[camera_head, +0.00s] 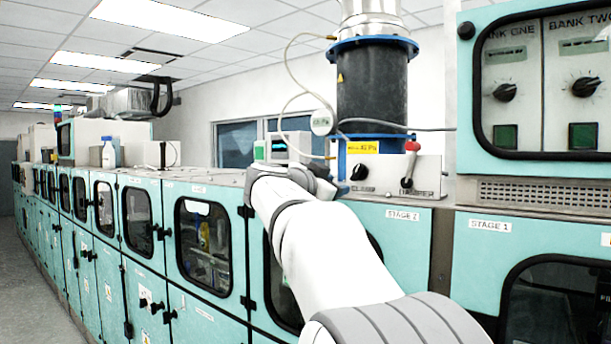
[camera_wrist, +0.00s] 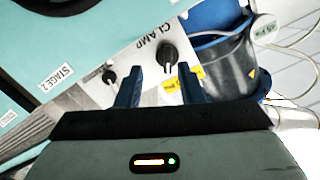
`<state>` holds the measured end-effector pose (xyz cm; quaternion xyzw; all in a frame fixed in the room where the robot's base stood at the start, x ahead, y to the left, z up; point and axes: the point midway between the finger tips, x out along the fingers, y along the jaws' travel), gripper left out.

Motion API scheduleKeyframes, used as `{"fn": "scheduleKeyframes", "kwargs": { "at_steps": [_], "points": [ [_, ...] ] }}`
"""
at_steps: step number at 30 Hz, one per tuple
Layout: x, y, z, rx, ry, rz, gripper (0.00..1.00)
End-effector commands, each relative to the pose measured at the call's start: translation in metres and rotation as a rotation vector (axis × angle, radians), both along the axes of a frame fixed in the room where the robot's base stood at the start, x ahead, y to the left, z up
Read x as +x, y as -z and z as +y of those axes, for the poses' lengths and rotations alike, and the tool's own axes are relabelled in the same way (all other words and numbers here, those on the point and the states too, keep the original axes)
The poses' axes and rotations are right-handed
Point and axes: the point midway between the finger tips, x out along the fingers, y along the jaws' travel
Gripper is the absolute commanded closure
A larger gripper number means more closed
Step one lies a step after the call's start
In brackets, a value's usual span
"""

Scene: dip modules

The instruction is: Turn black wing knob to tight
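The black wing knob (camera_head: 358,172) sits on a pale metal panel above the word CLAMP, below the dark cylinder. In the wrist view the knob (camera_wrist: 168,55) shows beside the CLAMP label, in the span between my two blue fingers and just beyond their tips. My gripper (camera_wrist: 160,78) is open, with nothing between the fingers. In the head view my gripper (camera_head: 325,187) is just left of the knob, its fingers not clear. No tight mark can be read.
A lever with a red top (camera_head: 411,146) stands right of the knob at the DAMPER label. The dark cylinder (camera_head: 372,90) with blue flanges rises behind the panel. A yellow label (camera_head: 363,147) sits above the knob. Thin hoses and a round gauge (camera_head: 321,122) hang to the left.

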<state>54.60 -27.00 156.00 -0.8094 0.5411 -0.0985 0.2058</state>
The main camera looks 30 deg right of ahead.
Motion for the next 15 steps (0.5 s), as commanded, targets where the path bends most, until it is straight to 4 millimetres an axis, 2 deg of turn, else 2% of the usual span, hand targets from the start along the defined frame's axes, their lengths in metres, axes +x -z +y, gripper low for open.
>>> {"fn": "scheduleKeyframes", "kwargs": {
  "at_steps": [2, 5, 15],
  "points": [
    [0.003, -0.013, -0.005, -0.021, 0.015, -0.054, 0.65],
    [0.006, -0.022, -0.012, -0.033, 0.022, -0.085, 0.65],
    [0.025, -0.024, -0.059, -0.032, 0.023, -0.085, 0.65]
  ]
}}
